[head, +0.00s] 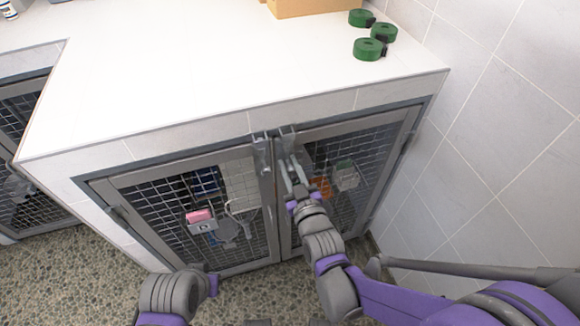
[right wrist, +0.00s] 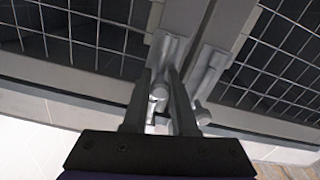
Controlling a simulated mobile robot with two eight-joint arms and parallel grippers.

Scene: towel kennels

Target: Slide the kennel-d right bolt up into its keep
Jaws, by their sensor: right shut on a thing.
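The right bolt (head: 287,140) is a grey metal bolt at the top inner corner of the right mesh door (head: 335,165). In the right wrist view this bolt (right wrist: 168,50) points away from the worktop side, with its round knob (right wrist: 158,92) between my fingers. My right gripper (head: 292,174) is shut on the knob; its fingers also show in the right wrist view (right wrist: 160,85). The left bolt (head: 262,155) stands beside it on the left door (head: 190,205). I cannot tell how far the right bolt reaches into its keep.
A white worktop (head: 210,85) overhangs the doors, with green rolls (head: 368,49) and a cardboard box (head: 308,6) on it. A tiled wall (head: 500,130) stands close at the right. Pebbled floor (head: 70,265) lies in front.

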